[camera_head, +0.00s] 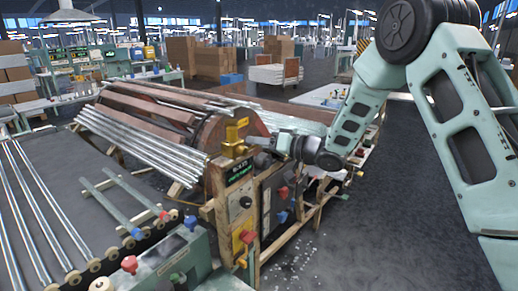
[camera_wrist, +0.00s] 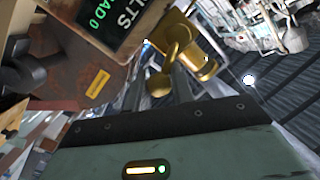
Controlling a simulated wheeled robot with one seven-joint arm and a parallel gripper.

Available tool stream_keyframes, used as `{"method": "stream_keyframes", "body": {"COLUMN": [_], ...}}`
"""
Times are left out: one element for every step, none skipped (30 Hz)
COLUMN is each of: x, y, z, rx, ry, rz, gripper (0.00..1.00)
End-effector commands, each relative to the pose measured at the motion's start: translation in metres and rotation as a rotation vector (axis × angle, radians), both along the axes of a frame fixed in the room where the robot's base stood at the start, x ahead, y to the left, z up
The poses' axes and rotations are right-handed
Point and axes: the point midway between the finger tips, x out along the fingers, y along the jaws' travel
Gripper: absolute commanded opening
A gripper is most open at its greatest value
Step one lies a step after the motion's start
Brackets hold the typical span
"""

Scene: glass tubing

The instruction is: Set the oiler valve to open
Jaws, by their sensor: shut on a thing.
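The oiler valve (camera_head: 233,143) is a brass fitting on top of the machine's control post, left of my gripper in the head view. In the wrist view the brass body (camera_wrist: 203,62) fills the upper middle, with a curved brass lever (camera_wrist: 176,38) ending in a round knob (camera_wrist: 160,85). My gripper (camera_head: 254,141) reaches in from the right at the valve's height. In the wrist view its dark fingers (camera_wrist: 157,72) lie on either side of the lever and are shut on it. The exact contact is partly hidden, and I cannot tell the valve's setting.
Below the valve is a panel with a green-lit display (camera_head: 239,171), also in the wrist view (camera_wrist: 97,22), and several coloured knobs. The drum with glass tubes (camera_head: 150,140) lies to the left. Open grey floor (camera_head: 385,220) is at the right.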

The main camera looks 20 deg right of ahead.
Motion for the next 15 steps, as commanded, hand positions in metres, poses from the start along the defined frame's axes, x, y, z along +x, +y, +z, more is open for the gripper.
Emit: {"method": "stream_keyframes", "body": {"x": [-0.001,-0.001,-0.001,-0.002,-0.002,-0.003,-0.003,-0.003,-0.004,-0.004,-0.005,-0.006,-0.006,-0.007,-0.008], "y": [0.000,0.000,0.001,0.001,0.002,0.002,0.003,0.003,0.004,0.005,0.005,0.006,0.007,0.007,0.009], "z": [0.000,0.001,0.002,0.004,0.005,0.006,0.008,0.009,0.010,0.011,0.012,0.013,0.015,0.015,0.016], "rx": [-0.039,-0.061,-0.092,-0.117,-0.139,-0.170,-0.193,-0.217,-0.248,-0.271,-0.295,-0.325,-0.348,-0.371,-0.402], "ry": [-0.027,-0.043,-0.065,-0.082,-0.100,-0.121,-0.138,-0.156,-0.177,-0.194,-0.211,-0.233,-0.251,-0.266,-0.289], "rz": [-0.002,-0.002,-0.003,-0.003,-0.002,-0.002,-0.003,-0.003,-0.003,-0.003,-0.003,-0.004,-0.003,-0.003,-0.003], "gripper": [0.01,0.01,0.01,0.01,0.01,0.01,0.01,0.01,0.01,0.01,0.01,0.01,0.01,0.01,0.01]}}
